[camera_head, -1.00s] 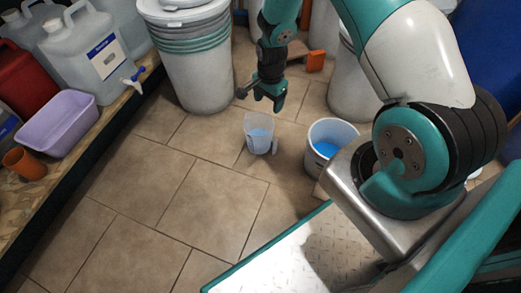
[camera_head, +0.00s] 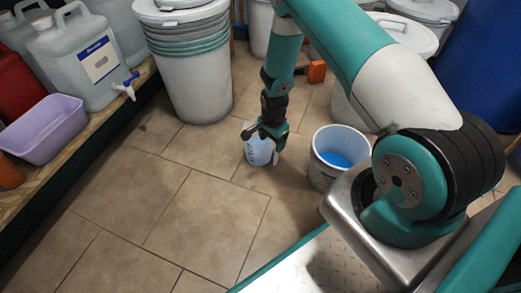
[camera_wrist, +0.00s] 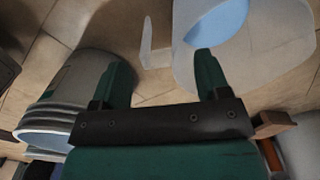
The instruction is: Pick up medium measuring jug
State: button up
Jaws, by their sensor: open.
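The clear measuring jug (camera_head: 258,157) stands upright on the tiled floor with blue liquid inside. In the wrist view the jug (camera_wrist: 255,60) is at the upper right, cut off by the frame edge, with its handle to the left of its body. My gripper (camera_head: 262,138) is open and empty, pointing down at the jug's top and partly hiding it. In the wrist view my gripper (camera_wrist: 162,62) has its right finger overlapping the jug's body. The handle appears between the two fingers. I cannot tell whether they touch.
A white bucket (camera_head: 318,175) with blue liquid stands close to the right of the jug. Stacked grey drums (camera_head: 195,80) stand behind left. A wooden shelf (camera_head: 75,140) with a purple basin (camera_head: 45,130) and canisters runs along the left. The floor (camera_head: 170,210) in front is clear.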

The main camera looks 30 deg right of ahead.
aim_at(273, 146)
jog(key=f+b, duration=0.4)
jog(key=f, duration=0.1)
jog(key=shift+s+d+f, duration=0.1)
jog(key=shift+s+d, duration=0.05)
jog(key=shift+d, duration=0.1)
jog(key=shift+c, duration=0.4)
grip_shut()
jog(key=shift+r, duration=0.25)
notch_tip(273, 146, up, 20)
jog(key=p, duration=1.1)
jog(key=shift+f, duration=0.15)
